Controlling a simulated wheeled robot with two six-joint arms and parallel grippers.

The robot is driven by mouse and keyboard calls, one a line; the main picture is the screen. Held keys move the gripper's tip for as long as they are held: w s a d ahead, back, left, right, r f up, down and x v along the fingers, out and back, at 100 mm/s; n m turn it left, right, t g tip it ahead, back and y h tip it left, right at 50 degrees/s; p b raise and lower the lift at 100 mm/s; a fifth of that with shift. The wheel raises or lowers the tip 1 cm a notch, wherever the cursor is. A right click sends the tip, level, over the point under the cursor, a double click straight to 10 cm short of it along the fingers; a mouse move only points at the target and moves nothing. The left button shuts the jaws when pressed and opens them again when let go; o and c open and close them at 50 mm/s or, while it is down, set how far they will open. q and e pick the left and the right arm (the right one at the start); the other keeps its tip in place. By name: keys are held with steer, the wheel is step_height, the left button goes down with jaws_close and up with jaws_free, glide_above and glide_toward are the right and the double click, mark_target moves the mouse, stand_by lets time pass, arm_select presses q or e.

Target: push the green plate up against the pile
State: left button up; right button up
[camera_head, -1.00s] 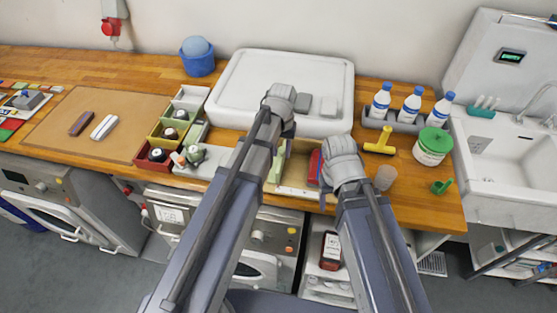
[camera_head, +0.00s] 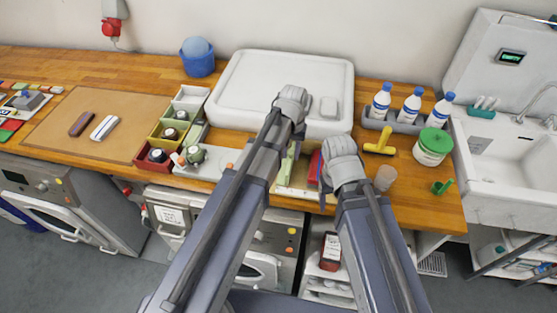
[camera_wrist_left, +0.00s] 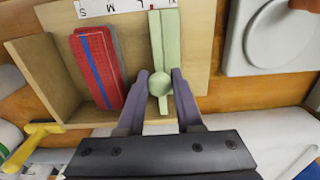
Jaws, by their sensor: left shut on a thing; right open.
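The green plate (camera_wrist_left: 157,40) stands on edge in a shallow wooden tray (camera_wrist_left: 188,60), with a round knob (camera_wrist_left: 160,84) on it. My left gripper (camera_wrist_left: 160,88) is shut on this knob. The pile (camera_wrist_left: 97,68), red with a blue stripe and a grey piece beside it, stands to the left in the left wrist view; a gap of bare wood separates it from the plate. In the head view the green plate (camera_head: 287,170) is partly hidden by my left arm, and the red pile (camera_head: 314,166) is to its right. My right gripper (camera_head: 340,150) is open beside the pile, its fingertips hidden.
A label strip (camera_wrist_left: 115,7) lies at the tray's edge. A grey tray (camera_head: 226,158) with bins beside it stands left of the wooden tray. A yellow tool (camera_head: 379,142), a clear cup (camera_head: 386,177) and a green-lidded tub (camera_head: 432,147) stand to the right. A large white lidded box (camera_head: 262,72) is behind.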

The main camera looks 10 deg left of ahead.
arm_select(q)
steer(key=shift+d, duration=5.45)
steer(key=o, duration=0.8)
steer(key=shift+c, duration=0.2)
steer(key=shift+r, duration=0.1)
step_height(320, 180, up, 8)
steer(key=p, duration=0.8)
